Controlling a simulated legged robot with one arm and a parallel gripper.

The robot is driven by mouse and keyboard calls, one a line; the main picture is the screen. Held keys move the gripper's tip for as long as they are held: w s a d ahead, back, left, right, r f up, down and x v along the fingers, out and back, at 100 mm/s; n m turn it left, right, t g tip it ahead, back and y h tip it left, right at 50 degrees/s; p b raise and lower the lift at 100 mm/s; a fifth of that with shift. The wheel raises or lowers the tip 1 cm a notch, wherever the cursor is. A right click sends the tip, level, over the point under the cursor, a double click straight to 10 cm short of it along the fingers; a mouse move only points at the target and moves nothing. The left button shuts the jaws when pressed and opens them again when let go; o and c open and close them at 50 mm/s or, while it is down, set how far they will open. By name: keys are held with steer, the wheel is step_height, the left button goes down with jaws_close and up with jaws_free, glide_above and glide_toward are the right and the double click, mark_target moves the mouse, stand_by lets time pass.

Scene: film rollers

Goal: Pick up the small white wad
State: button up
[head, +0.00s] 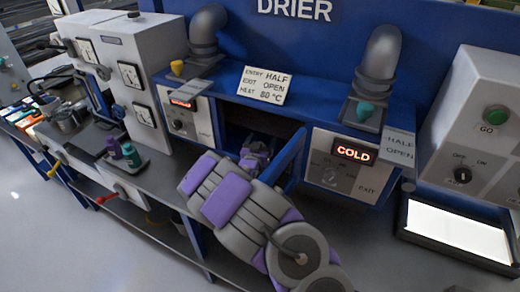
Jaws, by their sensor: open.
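I cannot make out the small white wad in the head view; my arm covers part of the bench and of the drier opening. My gripper (256,152) is seen small and dark at the far end of my grey and purple arm, at the mouth of the opening in the blue drier (225,45). It is open, and I see nothing between its fingers.
A blue flap (291,158) stands right of my gripper. The entry control box (190,120) is on the left and the exit box reading COLD (352,165) on the right. A tray with purple and green bottles (122,160) and a lit panel (458,230) sit on the bench.

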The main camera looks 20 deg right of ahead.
steer(key=shift+a, duration=0.1)
steer(key=shift+a, duration=0.15)
steer(key=shift+c, duration=1.4)
steer(key=c, duration=0.7)
steer(key=shift+r, duration=0.15)
